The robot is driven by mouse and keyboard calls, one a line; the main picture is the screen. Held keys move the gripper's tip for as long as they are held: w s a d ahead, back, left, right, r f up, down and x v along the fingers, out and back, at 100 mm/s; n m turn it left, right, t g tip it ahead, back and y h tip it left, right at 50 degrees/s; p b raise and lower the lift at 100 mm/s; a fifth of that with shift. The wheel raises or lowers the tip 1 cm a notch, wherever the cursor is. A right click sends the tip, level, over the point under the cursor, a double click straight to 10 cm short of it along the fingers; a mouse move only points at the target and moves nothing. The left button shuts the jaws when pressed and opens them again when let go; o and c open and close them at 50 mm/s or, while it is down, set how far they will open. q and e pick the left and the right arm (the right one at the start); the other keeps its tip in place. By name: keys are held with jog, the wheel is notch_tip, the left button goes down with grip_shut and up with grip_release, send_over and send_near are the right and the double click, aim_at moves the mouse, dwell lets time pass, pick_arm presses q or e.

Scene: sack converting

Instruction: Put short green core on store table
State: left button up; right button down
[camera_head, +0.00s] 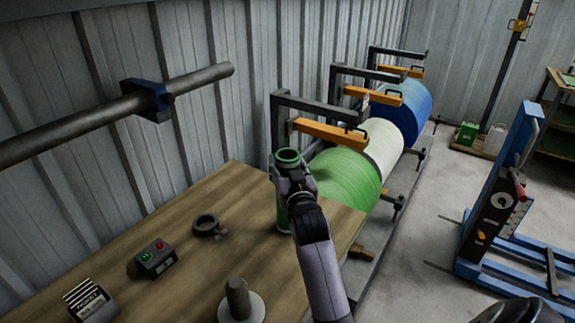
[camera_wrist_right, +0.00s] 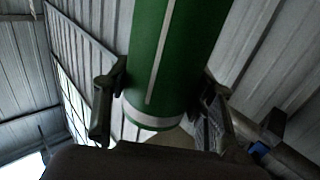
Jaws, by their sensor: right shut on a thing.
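The short green core (camera_head: 282,218) is an upright green tube with an open top and a pale stripe. It is at the right end of the wooden table (camera_head: 195,265) in the head view. My right gripper (camera_head: 291,188) is shut on it, around its side. In the right wrist view the core (camera_wrist_right: 168,55) stands between the two fingers of the gripper (camera_wrist_right: 160,100), with a white band near one end. I cannot tell whether its base touches the tabletop.
On the table are a dark ring clamp (camera_head: 207,226), a button box (camera_head: 155,259), a card holder (camera_head: 90,301) and a grey peg on a round base (camera_head: 239,300). Behind the table's right end are green (camera_head: 346,178), white and blue rolls on stands. A blue lift (camera_head: 500,215) stands right.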

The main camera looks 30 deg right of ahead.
jog(key=shift+r, duration=0.1)
jog(key=c, duration=0.7)
grip_release()
jog(key=shift+f, duration=0.2)
jog(key=shift+r, duration=0.2)
